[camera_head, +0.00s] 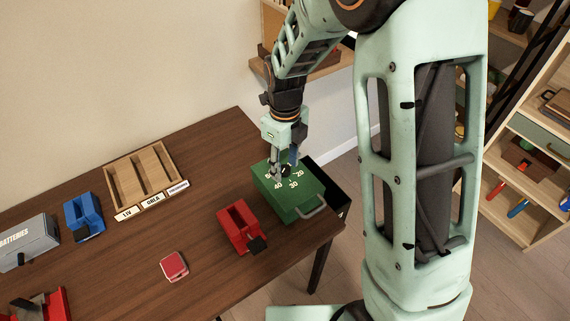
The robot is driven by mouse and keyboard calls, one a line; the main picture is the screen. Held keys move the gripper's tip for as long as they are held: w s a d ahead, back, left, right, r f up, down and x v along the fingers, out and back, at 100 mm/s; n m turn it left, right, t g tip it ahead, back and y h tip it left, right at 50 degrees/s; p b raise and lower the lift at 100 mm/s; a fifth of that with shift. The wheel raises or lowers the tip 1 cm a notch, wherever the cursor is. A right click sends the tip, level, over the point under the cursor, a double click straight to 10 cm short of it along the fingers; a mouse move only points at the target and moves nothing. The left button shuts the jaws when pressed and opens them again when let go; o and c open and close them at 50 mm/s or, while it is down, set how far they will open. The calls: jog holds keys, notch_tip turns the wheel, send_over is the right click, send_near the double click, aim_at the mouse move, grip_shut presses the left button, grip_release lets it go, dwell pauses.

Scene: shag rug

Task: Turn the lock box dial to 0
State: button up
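The green lock box (290,204) stands at the right end of the brown table, with a grey handle on its front. Its top bears a small dark dial (286,169) ringed by white numbers; 20, 30 and 40 are readable. My gripper (283,167) points down over the dial, with its fingers apart and the tips at or just above the dial. I cannot tell whether they touch it. The gripper hides the far numbers, including any 0, and the dial's pointer is too small to read.
A red holder (235,226) stands left of the lock box, with a small red box (173,267) nearer the front. A wooden sorting tray (140,180), blue holder (84,217) and grey batteries box (27,242) are further left. Shelves (525,150) stand at right. The table's middle is mostly clear.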

grip_shut()
dwell(0.3)
